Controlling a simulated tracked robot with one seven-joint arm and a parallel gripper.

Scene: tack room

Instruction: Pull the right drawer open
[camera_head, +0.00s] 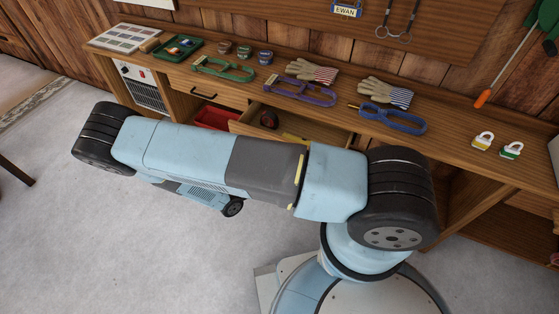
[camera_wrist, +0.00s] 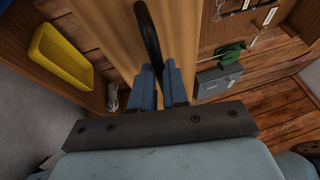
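The right drawer (camera_head: 245,129) stands part-way out of the wooden bench in the head view. A dark round item (camera_head: 269,119) shows inside it, and my arm hides its front. The left drawer (camera_head: 206,96) is shut and has a dark handle. In the wrist view a black curved bar handle (camera_wrist: 147,30) stands out from a wooden drawer front (camera_wrist: 105,25). My gripper (camera_wrist: 160,78) has its two blue-grey fingers close together on either side of the handle's near end, and looks shut on it. The fingers are hidden in the head view.
The bench top (camera_head: 455,140) holds gloves, coloured clamp-like tools, small tins and padlocks (camera_head: 483,140). A red tray (camera_head: 214,117) sits below the left drawer. A yellow tray (camera_wrist: 62,55) lies left of the drawer front in the wrist view. The grey floor (camera_head: 120,230) in front is clear.

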